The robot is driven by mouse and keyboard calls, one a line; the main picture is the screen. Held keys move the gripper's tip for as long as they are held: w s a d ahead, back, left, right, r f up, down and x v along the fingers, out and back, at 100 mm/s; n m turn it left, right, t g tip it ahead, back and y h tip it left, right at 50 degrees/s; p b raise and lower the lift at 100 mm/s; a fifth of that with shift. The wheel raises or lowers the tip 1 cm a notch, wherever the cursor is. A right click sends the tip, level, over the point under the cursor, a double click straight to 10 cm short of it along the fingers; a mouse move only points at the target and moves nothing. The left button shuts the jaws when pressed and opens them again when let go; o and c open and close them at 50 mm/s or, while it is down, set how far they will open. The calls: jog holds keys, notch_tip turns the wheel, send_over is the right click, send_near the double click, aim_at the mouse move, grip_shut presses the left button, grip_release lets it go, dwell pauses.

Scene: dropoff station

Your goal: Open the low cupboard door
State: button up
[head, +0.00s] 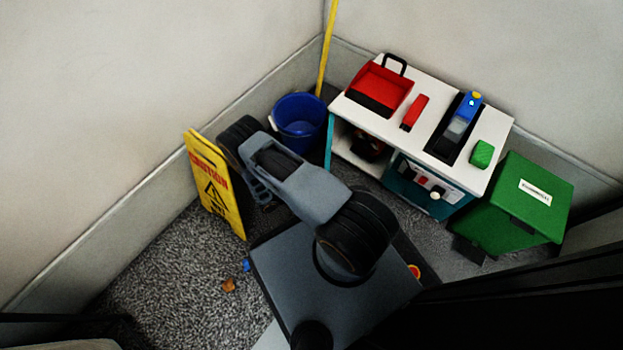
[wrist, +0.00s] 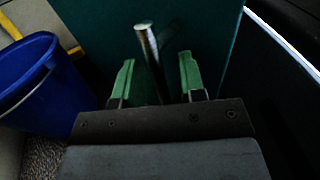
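In the wrist view a teal panel (wrist: 205,30) with a round metal bar handle (wrist: 150,50) fills the middle. My gripper (wrist: 157,75) is open. Its two green fingers stand on either side of the handle, with a visible gap on both sides; the handle's lower end is hidden behind the gripper body. In the head view the white-topped cabinet (head: 425,118) stands in the corner, with a teal strip (head: 329,142) at its left end and an open dark compartment beside it. My arm hides the gripper there. I cannot tell how far the door stands open.
A blue bucket (head: 299,118) stands left of the cabinet, also close at left in the wrist view (wrist: 35,85). A yellow caution sign (head: 215,182) stands near my arm. A green bin (head: 515,205) is right of the cabinet. Small litter (head: 229,285) lies on the open carpet.

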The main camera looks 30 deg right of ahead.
notch_tip(320, 180, up, 4)
jog(key=p, duration=0.3)
jog(key=shift+s+r, duration=0.1)
jog(key=shift+r, duration=0.15)
jog(key=s+a+r+p, duration=0.3)
jog(key=s+r+p, duration=0.3)
jog(key=s, duration=0.7)
jog(key=shift+s+a+r+p, duration=0.15)
jog(key=shift+s+r+p, duration=0.15)
jog(key=shift+r, duration=1.05)
jog(key=shift+w, duration=0.1)
jog(key=shift+c, duration=0.4)
